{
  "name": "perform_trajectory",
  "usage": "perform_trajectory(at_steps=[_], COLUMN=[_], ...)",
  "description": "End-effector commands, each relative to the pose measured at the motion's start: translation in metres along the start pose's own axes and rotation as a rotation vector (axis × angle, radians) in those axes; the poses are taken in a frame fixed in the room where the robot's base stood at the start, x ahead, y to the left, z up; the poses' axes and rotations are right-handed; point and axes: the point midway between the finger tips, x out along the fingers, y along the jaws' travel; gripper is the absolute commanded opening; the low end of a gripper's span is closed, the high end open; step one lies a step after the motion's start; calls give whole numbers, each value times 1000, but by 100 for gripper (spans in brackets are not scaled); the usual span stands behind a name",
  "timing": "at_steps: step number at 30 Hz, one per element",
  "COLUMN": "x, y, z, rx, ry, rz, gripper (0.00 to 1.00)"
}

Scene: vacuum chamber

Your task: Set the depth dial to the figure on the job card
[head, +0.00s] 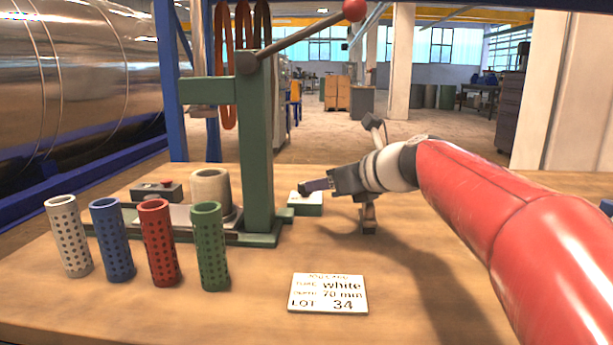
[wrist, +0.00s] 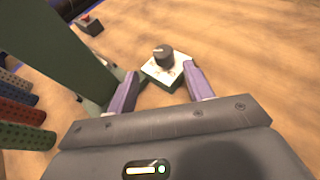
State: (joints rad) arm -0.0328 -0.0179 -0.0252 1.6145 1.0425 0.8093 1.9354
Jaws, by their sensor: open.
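The job card (head: 328,294) lies on the wooden bench in the head view and reads white, 70 mm, lot 34. The depth dial (wrist: 162,54) is a dark round knob on a small pale box (wrist: 155,76). The box also shows in the head view (head: 308,208), right of the green press, with the knob mostly hidden by my gripper. My gripper (wrist: 158,86) is open, with its two purple fingers apart on either side of the box in the wrist view. The knob shows beyond the fingertips and between their lines. I cannot read the dial's setting.
A green press column (head: 257,150) with a red-balled lever stands left of the dial. White (head: 68,236), blue (head: 111,240), red (head: 158,243) and green (head: 210,246) perforated tubes stand at the front left. A small box with a red switch (head: 156,190) sits behind them. Bench right of the card is clear.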

Motion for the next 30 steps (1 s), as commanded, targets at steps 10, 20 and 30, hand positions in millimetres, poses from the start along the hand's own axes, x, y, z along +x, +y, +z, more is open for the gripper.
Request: perform_trajectory(at_steps=[10,20,30], x=[26,71,78], y=[1,0,0], z=[-1,0,0], rx=[0,-1,-1], ry=[2,1,1], rz=[4,1,0], gripper=[52,52,52])
